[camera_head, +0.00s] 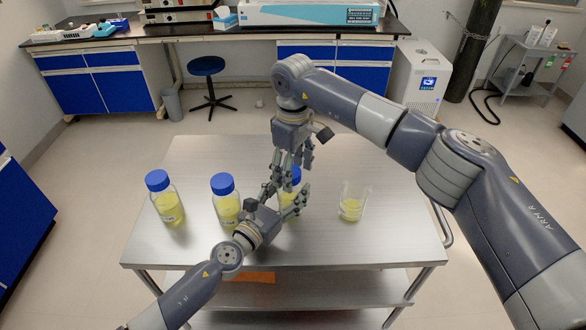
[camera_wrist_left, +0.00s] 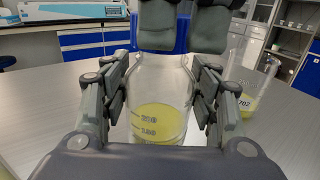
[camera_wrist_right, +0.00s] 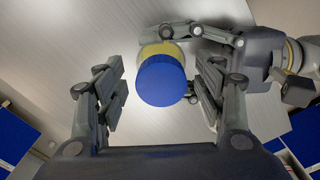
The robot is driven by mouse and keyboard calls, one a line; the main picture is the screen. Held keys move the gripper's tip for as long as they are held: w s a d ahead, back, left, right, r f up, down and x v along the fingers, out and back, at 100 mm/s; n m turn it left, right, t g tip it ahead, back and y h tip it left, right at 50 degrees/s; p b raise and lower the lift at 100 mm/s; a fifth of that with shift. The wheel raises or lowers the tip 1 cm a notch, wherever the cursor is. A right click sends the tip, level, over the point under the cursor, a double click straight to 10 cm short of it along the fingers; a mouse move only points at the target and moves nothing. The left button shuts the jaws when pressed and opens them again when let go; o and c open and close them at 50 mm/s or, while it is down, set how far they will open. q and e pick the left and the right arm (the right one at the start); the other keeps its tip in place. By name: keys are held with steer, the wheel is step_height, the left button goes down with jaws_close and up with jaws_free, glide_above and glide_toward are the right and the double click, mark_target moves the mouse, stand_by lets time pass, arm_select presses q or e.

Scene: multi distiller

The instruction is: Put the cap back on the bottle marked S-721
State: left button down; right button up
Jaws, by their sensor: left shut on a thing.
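A clear bottle (camera_head: 289,211) with yellow liquid stands at the middle of the steel table; it also shows in the left wrist view (camera_wrist_left: 158,118). No S-721 marking is readable on it. My left gripper (camera_head: 284,196) is shut around its sides. A blue cap (camera_wrist_right: 161,82) sits at the bottle's mouth, and its fit on the neck cannot be told. My right gripper (camera_head: 290,168) points down from above, its fingers open on both sides of the cap, with a gap visible on the left in the right wrist view.
Two more blue-capped bottles, one at left (camera_head: 167,205) and one in the middle (camera_head: 227,205), stand left of the held bottle. A beaker (camera_head: 352,203) with yellow liquid stands to its right. The steel table (camera_head: 390,240) is clear at far right.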

steer(key=shift+r, duration=0.1)
steer(key=shift+r, duration=2.15)
steer(key=shift+c, duration=0.4)
